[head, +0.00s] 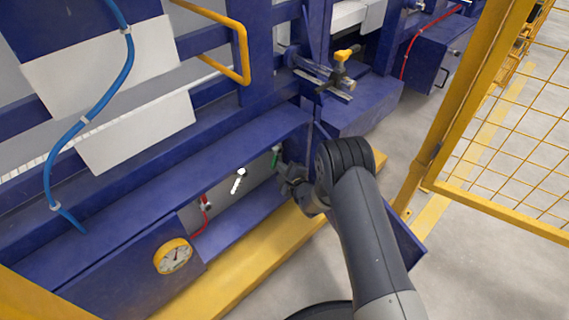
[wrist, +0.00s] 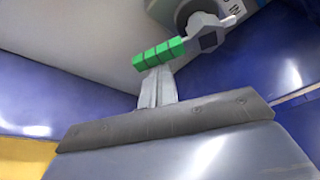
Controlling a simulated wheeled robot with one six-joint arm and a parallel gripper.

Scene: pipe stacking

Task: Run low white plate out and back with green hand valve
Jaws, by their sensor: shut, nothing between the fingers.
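The green hand valve (head: 276,157) sits in the recess under the blue beam, just left of my gripper (head: 284,180). In the wrist view its ribbed green handle (wrist: 158,53) runs slantwise from a grey metal hub. My gripper's narrow fingers (wrist: 157,84) are together and empty. Their tips are right by the underside of the green handle; I cannot tell whether they touch it. The low white plate (head: 137,132) stands upright on the blue machine at the left, below a larger white plate (head: 100,62).
A white-tipped lever (head: 238,180), a red hose (head: 198,222) and a yellow-rimmed gauge (head: 173,256) are left of the valve. A yellow-handled clamp (head: 343,62) sits above. Yellow mesh fencing (head: 510,150) stands at the right, with bare floor before it.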

